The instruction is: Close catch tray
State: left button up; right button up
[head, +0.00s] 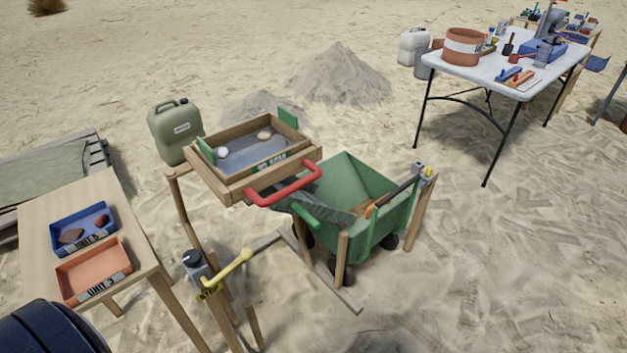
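A wooden-framed sieve box (228,188) stands on wooden legs near the middle of the head view. It has a red handle (285,187) at its front right and green tabs on its sides. Small pale pieces lie on its mesh. A grey sheet-like part with a green handle (306,215) sticks out from under the box, toward the green cart; it may be the catch tray, partly hidden by the box and red handle. Neither gripper is in view. A dark rounded part at the lower left looks like my own arm.
A green cart (350,180) stands right of the sieve. A yellow lever (233,268) on a post stands in front. A wooden table at left holds a blue tray (84,242) and an orange tray (72,275). A white table (482,78) stands back right. Sand at front right is clear.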

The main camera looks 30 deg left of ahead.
aim_at(304, 204)
jog(key=i+j+u, duration=0.15)
jog(key=j+u, duration=0.2)
jog(key=i+j+u, duration=0.15)
jog(key=u, duration=0.25)
jog(key=l+u, duration=0.1)
jog(key=u, duration=0.9)
